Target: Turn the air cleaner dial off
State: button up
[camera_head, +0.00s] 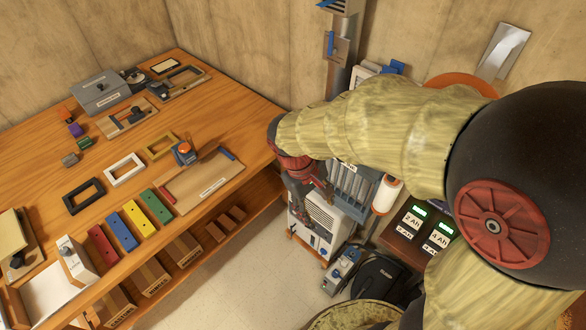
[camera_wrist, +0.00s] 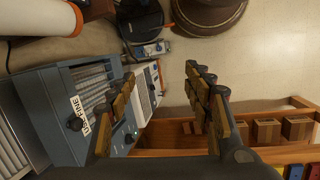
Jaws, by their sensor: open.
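The air cleaner (camera_head: 322,216) looks like a white, vented box standing low beyond the bench's right end. Small dark and blue details show on its lower front, too small to tell the dial's setting. In the wrist view a white casing (camera_wrist: 146,88) shows between my fingers, partly hidden by the left one. A small dark round knob (camera_wrist: 130,138) shows on a grey-blue panel behind the left finger; I cannot tell if it is the cleaner's dial. My gripper (camera_wrist: 165,92) is open and empty. In the head view my gripper (camera_head: 303,190) is above the cleaner's left side, partly covering it.
The wooden bench (camera_head: 235,120) with many tools is to the left. A slotted grey-blue rack (camera_head: 352,185) stands beside the cleaner, with a white roll (camera_head: 386,195) to its right. A small grey-blue device (camera_head: 343,270) is on the floor. Pale floor (camera_head: 240,265) is clear in front.

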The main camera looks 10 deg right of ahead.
jog(key=w+d+f+n+t+h+b, duration=0.1)
jog(key=w+f+n+h, duration=0.45)
jog(key=w+f, duration=0.55)
jog(key=w+f+n+t+h, duration=0.1)
jog(key=w+f+n+h, duration=0.5)
jog(key=f, duration=0.8)
jog(key=w+a+f+n+t, duration=0.1)
jog(key=w+a+n+t, duration=0.1)
jog(key=w+n+t, duration=0.35)
jog(key=w+a+f+n+t, duration=0.1)
jog(key=w+a+n+t, duration=0.2)
jog(key=w, duration=0.6)
jog(key=b+x, duration=0.1)
jog(key=x, duration=0.6)
jog(key=shift+w+d+r+h, duration=0.15)
jog(key=shift+w+d+h, duration=0.1)
jog(key=shift+h, duration=0.1)
jog(key=shift+c, duration=1.4)
jog(key=c, duration=0.7)
jog(key=shift+c, duration=0.7)
